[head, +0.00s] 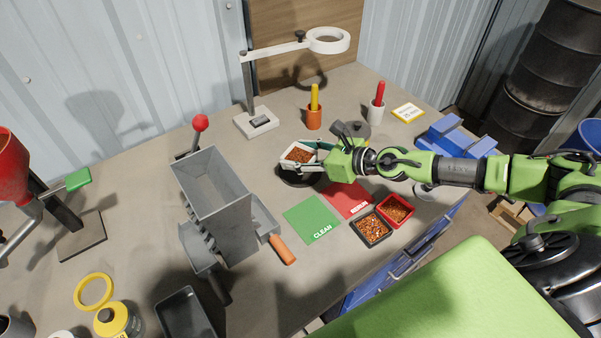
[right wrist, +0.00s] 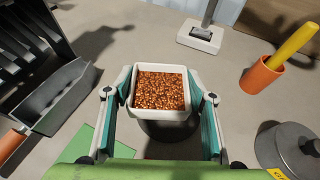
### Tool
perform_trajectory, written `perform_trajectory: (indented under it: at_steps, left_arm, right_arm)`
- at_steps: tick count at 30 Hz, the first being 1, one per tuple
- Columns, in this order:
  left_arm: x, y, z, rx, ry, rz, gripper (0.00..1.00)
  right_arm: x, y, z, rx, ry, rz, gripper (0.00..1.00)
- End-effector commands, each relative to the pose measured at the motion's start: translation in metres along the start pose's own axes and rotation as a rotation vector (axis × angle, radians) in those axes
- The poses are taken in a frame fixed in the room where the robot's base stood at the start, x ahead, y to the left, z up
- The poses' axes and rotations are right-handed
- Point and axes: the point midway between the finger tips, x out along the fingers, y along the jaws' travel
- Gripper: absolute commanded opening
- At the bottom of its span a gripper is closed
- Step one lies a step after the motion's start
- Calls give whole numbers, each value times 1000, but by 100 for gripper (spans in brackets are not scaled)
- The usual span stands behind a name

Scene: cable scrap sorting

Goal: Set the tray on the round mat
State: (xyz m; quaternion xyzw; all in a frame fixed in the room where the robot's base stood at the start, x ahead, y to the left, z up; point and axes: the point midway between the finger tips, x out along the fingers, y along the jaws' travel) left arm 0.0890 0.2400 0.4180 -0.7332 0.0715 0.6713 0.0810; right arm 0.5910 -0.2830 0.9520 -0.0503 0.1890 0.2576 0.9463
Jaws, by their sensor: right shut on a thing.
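A white square tray (head: 284,158) full of copper-coloured granules is held level by my right gripper (head: 308,156). In the right wrist view the tray (right wrist: 160,68) sits between the two fingers of the gripper (right wrist: 161,88), which press on its opposite sides. The dark round mat (head: 297,180) shows below the tray and is partly covered by it. The mat also shows under the tray's near edge in the right wrist view (right wrist: 168,132). I cannot tell whether the tray touches the mat. My left gripper is not in view.
A green CLEAN card (head: 312,219), a red card (head: 347,199) and black (head: 358,235) and red (head: 410,213) trays of granules lie in front. A grey granulator (head: 215,190) stands left. An orange cup (head: 314,119), a magnifier lamp (head: 257,121) and a lidded round pot (right wrist: 285,150) are near.

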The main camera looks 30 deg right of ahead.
Motion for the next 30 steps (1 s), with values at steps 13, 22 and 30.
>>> perform_trajectory:
  at_steps: [13,22,30]
  left_arm:
    - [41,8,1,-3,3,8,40]
    - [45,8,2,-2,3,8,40]
    - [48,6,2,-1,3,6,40]
  right_arm:
    - [27,-24,-33,5,-1,1,27]
    - [35,-24,-53,2,-2,0,27]
    - [36,-24,-56,1,-2,0,27]
